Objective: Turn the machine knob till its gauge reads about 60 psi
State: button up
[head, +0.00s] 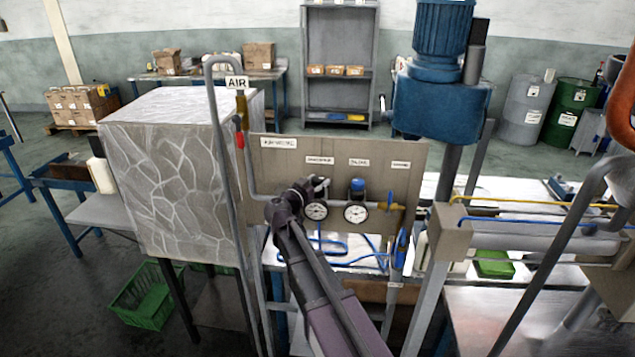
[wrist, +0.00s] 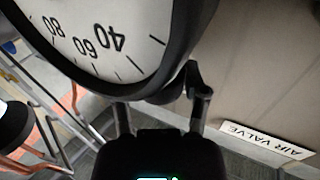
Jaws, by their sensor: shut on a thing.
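My gripper (head: 319,184) is at the panel, just above the left gauge (head: 316,211), and is shut on the knob there. My fingers hide most of that knob in the head view. In the wrist view a dark round part, likely the knob (wrist: 165,95), shows between my fingers. The gauge's white face (wrist: 100,40) fills the upper left of that view, upside down, with 40, 60 and 80 legible. Its needle is not visible there, and the dial is too small to read in the head view.
A second gauge (head: 356,213) with a blue knob (head: 357,186) above it is close on the right. A grey pipe (head: 228,160) runs along the left. Blue hoses (head: 335,247) lie below.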

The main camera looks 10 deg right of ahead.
jog(key=n+t+y, duration=0.3)
jog(key=n+y, duration=0.1)
jog(key=y, duration=0.1)
jog(key=shift+d+t, duration=0.1)
jog(key=shift+t, duration=0.3)
jog(key=shift+w+n+t+y, duration=0.1)
jog(key=shift+n+t+y, duration=0.3)
jog(key=shift+n+y, duration=0.95)
jog(key=shift+n+t+y, duration=0.4)
jog(key=shift+n+y, duration=0.35)
jog(key=shift+y, duration=1.1)
jog(key=shift+n+y, duration=1.4)
jog(key=shift+y, duration=0.8)
jog(key=shift+w+n+g+y, duration=0.1)
jog(key=shift+n+g+y, duration=0.4)
jog(key=shift+n+y, duration=0.9)
jog(key=shift+n+g+y, duration=0.7)
jog(key=shift+y, duration=1.3)
jog(key=o, duration=1.2)
jog(key=shift+c, duration=0.2)
